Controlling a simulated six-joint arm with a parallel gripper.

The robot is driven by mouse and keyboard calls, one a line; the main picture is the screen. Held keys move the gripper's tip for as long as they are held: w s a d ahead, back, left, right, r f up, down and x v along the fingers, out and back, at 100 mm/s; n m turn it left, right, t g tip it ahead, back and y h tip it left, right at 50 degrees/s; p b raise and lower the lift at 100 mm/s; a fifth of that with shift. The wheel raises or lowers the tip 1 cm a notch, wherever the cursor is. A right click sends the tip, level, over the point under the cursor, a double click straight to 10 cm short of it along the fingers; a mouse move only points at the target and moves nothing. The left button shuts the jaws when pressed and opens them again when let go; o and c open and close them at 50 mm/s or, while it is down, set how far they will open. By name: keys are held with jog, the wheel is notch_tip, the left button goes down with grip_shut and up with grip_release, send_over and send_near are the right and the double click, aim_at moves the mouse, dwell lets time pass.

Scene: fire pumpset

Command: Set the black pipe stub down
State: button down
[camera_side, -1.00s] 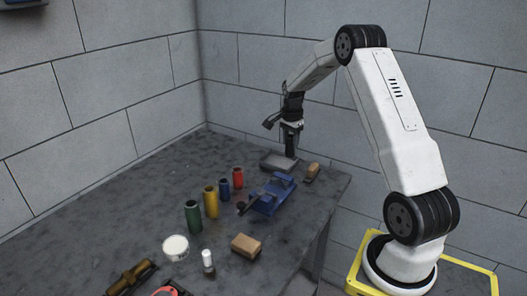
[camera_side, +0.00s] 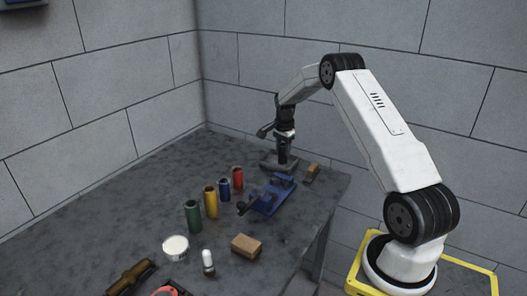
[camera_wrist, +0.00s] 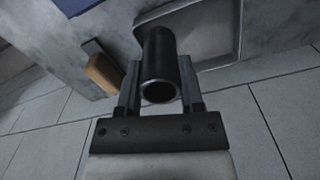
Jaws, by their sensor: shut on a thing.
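My gripper (camera_side: 283,148) points down above the grey tray (camera_side: 265,164) near the back corner of the table. In the wrist view my gripper (camera_wrist: 160,88) is shut on the black pipe stub (camera_wrist: 158,52), one finger on each side of it. The stub's open round end faces the wrist camera. In the wrist view the tray (camera_wrist: 222,15) shows behind the stub. In the side view the stub's lower end is at tray level; I cannot tell whether it touches the tray floor.
A blue vise-like fixture (camera_side: 270,196) stands in front of the tray. A wooden-handled brush (camera_side: 312,172) lies to the right, near the table edge. Red (camera_side: 238,178), blue (camera_side: 224,189), yellow (camera_side: 211,202) and green (camera_side: 193,217) cylinders stand in a row. The table's left back is clear.

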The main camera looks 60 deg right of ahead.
aim_at(283, 156)
jog(key=shift+w+f, duration=0.1)
jog(key=shift+f, duration=1.5)
jog(key=shift+f, duration=0.15)
jog(key=shift+c, duration=1.2)
grip_release()
notch_tip(283, 156, up, 12)
jog(key=shift+r, duration=0.15)
